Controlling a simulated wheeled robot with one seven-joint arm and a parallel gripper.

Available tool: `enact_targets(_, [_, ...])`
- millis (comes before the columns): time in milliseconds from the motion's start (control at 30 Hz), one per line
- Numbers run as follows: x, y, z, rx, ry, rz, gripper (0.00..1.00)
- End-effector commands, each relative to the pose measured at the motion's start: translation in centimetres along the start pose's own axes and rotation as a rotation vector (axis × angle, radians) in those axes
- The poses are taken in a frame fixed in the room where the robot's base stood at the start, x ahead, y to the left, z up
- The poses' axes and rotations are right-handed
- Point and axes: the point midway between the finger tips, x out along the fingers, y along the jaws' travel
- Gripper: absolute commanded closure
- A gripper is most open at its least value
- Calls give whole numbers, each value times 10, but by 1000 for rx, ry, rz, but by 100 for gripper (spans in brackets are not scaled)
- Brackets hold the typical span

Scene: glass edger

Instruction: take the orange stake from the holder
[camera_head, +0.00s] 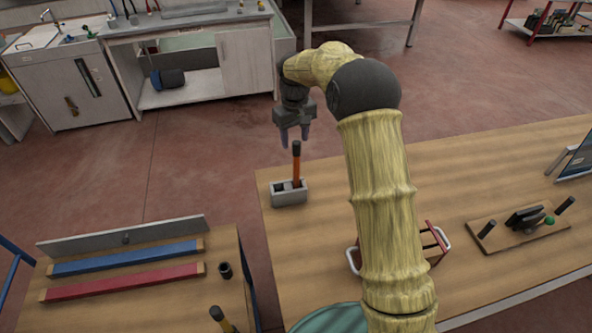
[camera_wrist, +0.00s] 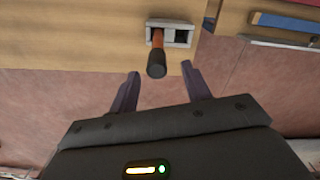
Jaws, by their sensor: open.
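The orange stake (camera_head: 297,167) has a black top and stands upright in a grey block holder (camera_head: 289,198) near the far left corner of the wooden table. The holder's other slot, to the left, looks empty. In the wrist view the stake (camera_wrist: 158,52) shows its black end towards the camera, with the holder (camera_wrist: 182,25) behind it. My gripper (camera_head: 294,133) is above the stake in the head view, its fingers pointing down. In the wrist view my gripper (camera_wrist: 163,86) is open and empty, and the stake's top appears just beyond the fingertips, between their lines.
A lower side table (camera_head: 140,315) at left bears a blue bar (camera_head: 125,258), a red bar (camera_head: 122,282) and a small black cup (camera_head: 225,270). On the main table are a red-framed item (camera_head: 436,240) partly behind my arm, a board with black-handled items (camera_head: 518,228) and a teal round thing (camera_head: 330,320).

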Motion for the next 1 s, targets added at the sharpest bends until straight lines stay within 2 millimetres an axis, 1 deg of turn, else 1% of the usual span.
enact_targets(167, [0, 0, 0, 1, 0, 0, 52])
enact_targets(267, [4, 1, 1, 1, -3, -1, 52])
enact_targets(367, [14, 2, 3, 1, -5, -2, 52])
enact_targets(533, [40, 3, 5, 0, -4, -1, 52])
enact_targets(633, [49, 3, 4, -1, -1, 0, 52])
enact_targets(1000, [51, 3, 4, 0, 0, 1, 52])
